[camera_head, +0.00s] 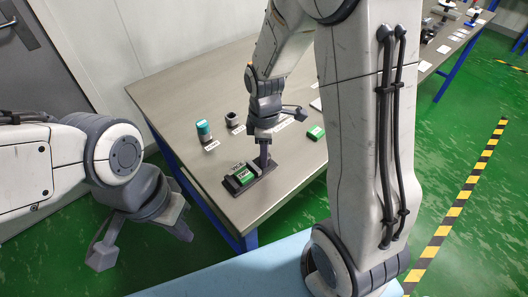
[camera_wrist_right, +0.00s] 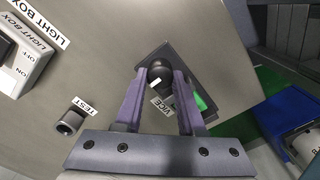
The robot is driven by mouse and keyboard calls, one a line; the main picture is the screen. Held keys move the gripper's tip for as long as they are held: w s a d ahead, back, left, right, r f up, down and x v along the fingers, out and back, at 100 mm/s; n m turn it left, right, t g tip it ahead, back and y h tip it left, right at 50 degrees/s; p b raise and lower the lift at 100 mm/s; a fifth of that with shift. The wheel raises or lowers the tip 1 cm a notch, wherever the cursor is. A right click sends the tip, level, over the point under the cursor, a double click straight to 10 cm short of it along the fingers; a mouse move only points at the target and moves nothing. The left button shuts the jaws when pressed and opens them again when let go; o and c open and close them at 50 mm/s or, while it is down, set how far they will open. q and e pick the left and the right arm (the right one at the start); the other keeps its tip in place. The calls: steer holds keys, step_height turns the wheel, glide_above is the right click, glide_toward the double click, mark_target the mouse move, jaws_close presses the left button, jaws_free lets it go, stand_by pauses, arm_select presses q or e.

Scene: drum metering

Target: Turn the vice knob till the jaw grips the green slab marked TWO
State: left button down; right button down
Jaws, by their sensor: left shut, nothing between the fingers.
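The vice (camera_head: 262,182) is a dark block on a flat base near the front edge of the table. A green slab (camera_head: 244,177) with a white marking lies at its jaw; the marking is too small to read, and I cannot tell whether the jaw touches it. The vice knob (camera_wrist_right: 160,72) is dark and round with a small white mark. My right gripper (camera_wrist_right: 160,75) has its fingertips on both sides of the knob, apparently touching it. Part of the slab (camera_wrist_right: 200,103) shows beside the right finger. My left gripper (camera_head: 147,250) is shut and empty, off the table's left side.
Another green block (camera_head: 316,132) lies to the right on the table (camera_head: 180,90). A teal-topped item (camera_head: 204,130) and a small dark cylinder (camera_head: 232,119) stand behind the vice. A light box (camera_wrist_right: 22,58) shows in the right wrist view.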

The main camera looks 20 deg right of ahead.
steer(key=shift+m, duration=0.4)
steer(key=m+p, duration=0.2)
steer(key=shift+r+m, duration=0.15)
steer(key=shift+m, duration=0.25)
steer(key=m+p, duration=0.2)
steer(key=m, duration=0.3)
steer(key=m+p, duration=0.1)
steer(key=m, duration=0.4)
steer(key=shift+d+p, duration=0.1)
steer(key=shift+p, duration=0.2)
steer(key=shift+m+p, duration=0.55)
steer(key=shift+m, duration=1.75)
steer(key=c, duration=0.8)
jaws_free()
